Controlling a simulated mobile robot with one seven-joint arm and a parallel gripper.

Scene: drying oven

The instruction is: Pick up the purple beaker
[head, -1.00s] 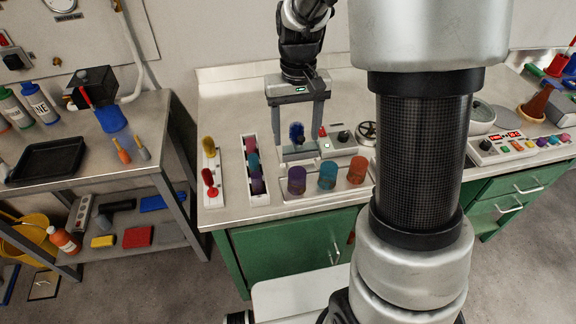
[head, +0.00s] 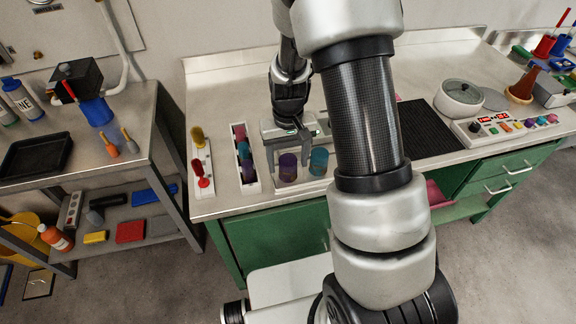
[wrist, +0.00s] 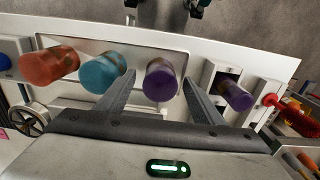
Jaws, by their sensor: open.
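The purple beaker (head: 288,167) stands upright at the left end of a low white tray in the head view. It also shows in the wrist view (wrist: 160,80), between the two fingers and in line with the gap. My gripper (wrist: 160,92) is open, with a finger on either side of the beaker. In the head view my gripper (head: 297,158) is low over the counter, right at the beaker. Whether the fingers touch it I cannot tell.
A teal beaker (wrist: 103,72) stands close beside one finger, with an orange beaker (wrist: 50,66) beyond it. A narrow rack (head: 245,189) with purple and other coloured items stands left of the tray. My arm hides part of the counter.

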